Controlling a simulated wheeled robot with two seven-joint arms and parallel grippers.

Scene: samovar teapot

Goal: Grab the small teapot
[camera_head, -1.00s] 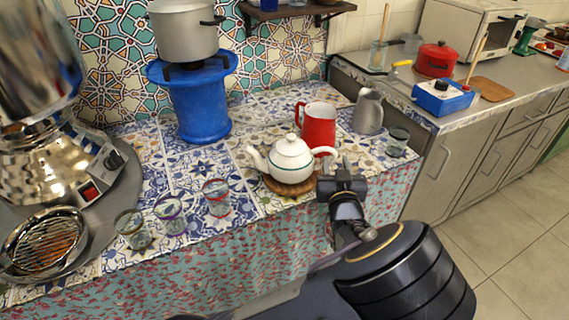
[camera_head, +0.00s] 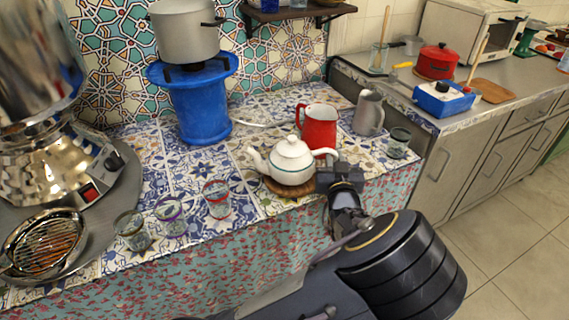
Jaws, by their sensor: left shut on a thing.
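The small white teapot (camera_head: 289,165) has a lidded top, a spout to the left and a handle (camera_head: 327,154) to the right. It is upright at the round wooden coaster (camera_head: 279,189) near the table's front edge. I cannot tell whether its base touches the coaster. My left gripper (camera_head: 327,166) is at the teapot's right side and is shut on the handle. The fingertips are partly hidden against the teapot. My right gripper is not in view.
A red mug (camera_head: 319,127) stands close behind the teapot, with a grey pitcher (camera_head: 368,113) and a glass (camera_head: 398,143) to the right. Several glasses, including a red-rimmed one (camera_head: 217,199), stand to the left. A samovar (camera_head: 50,150) is at far left.

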